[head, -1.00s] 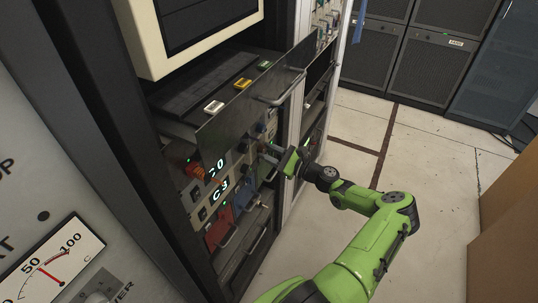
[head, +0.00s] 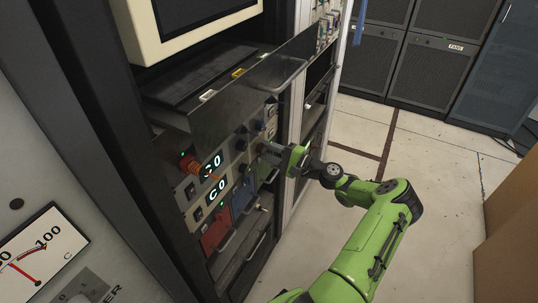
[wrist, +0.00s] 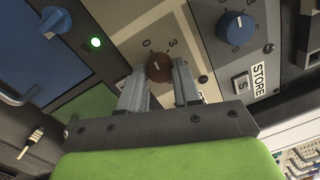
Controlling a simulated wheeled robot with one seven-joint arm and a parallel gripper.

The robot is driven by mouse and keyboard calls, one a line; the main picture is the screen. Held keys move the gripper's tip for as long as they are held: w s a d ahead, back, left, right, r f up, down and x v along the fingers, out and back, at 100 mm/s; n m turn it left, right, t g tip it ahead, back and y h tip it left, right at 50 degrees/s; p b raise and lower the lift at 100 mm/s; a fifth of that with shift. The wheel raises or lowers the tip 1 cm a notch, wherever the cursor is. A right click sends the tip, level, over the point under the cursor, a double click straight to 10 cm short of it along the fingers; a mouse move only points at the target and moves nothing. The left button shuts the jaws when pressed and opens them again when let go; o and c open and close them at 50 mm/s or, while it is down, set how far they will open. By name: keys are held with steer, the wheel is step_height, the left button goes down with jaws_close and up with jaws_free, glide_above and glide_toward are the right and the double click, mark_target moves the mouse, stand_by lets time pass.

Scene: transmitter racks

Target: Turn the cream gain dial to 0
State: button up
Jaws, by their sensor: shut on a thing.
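A round brown dial (wrist: 159,67) sits on a cream-grey panel (wrist: 113,31), with a 0 printed above it to the left and a 3 above it to the right. My gripper (wrist: 160,78) is shut on this dial, one finger on each side; its pointer is too faint to read surely. In the head view my gripper (head: 265,149) reaches the rack front and hides the dial. The lower lit readout (head: 220,189) shows C0. The upper readout (head: 212,166) ends in 0; its first character is unclear.
A dark tilted panel (head: 240,105) with a handle juts out above my gripper. Blue knobs (wrist: 236,27) and a STORE label (wrist: 259,79) are beside the dial. An orange-red knob (head: 188,163) stands left of the readouts. The floor (head: 450,160) right of the rack is clear.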

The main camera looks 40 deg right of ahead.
steer(key=shift+n, duration=0.7)
steer(key=o, duration=1.1)
steer(key=shift+c, duration=0.2)
steer(key=p+v, duration=0.1)
steer(key=v, duration=1.4)
steer(key=shift+s+d, duration=0.2)
steer(key=shift+s, duration=0.15)
